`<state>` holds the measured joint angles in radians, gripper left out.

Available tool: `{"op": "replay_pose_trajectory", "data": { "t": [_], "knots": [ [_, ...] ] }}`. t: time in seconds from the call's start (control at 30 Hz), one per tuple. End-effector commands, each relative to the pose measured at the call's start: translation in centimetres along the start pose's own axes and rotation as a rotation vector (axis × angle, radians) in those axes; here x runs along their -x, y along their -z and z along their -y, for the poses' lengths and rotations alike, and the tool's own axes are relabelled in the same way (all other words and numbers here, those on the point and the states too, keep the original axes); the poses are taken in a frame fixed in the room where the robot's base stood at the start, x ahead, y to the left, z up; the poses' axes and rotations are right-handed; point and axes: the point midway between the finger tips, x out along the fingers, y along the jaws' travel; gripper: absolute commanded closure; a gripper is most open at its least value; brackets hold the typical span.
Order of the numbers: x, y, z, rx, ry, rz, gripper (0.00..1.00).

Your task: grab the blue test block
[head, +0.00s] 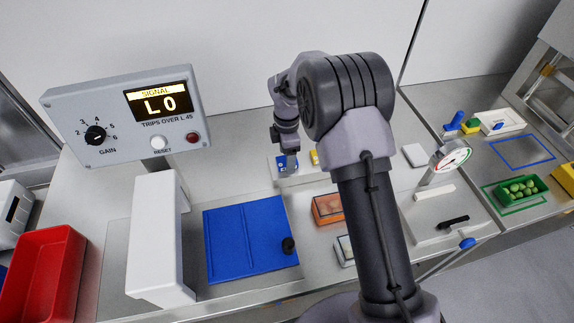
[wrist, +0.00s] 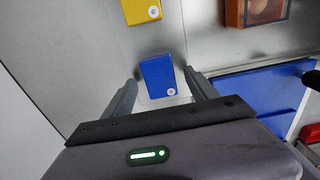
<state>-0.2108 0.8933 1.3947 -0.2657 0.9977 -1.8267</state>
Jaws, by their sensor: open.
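My gripper (wrist: 161,80) is open, with one finger on each side of the block and a visible gap on both sides. The fingers do not appear to touch it; I cannot tell how far their tips reach down beside it. In the head view the blue block (head: 284,164) shows at my gripper's tip, partly covered by it.
A yellow block (wrist: 141,10) lies just beyond the blue one. An orange box (head: 327,208) and a blue panel (head: 240,240) with a black knob are nearby. A white cover (head: 156,235) and a signal box (head: 125,115) reading L 0 stand to the left.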

Motion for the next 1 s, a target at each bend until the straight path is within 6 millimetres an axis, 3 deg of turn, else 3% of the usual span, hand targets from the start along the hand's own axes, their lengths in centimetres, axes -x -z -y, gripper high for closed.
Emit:
{"op": "replay_pose_trajectory", "data": {
  "t": [0.03,0.23,0.57,0.83,1.0],
  "knots": [
    [-0.8,0.0,0.0,0.0,0.0,0.0,0.33],
    [-0.7,0.0,0.0,-0.001,-0.001,0.0,0.35],
    [-0.7,0.0,0.0,0.0,-0.001,0.0,0.99],
    [-0.4,0.0,0.0,0.0,-0.001,0.0,0.99],
    [1.4,0.0,-0.1,0.0,-0.003,0.0,0.99]
  ]
}}
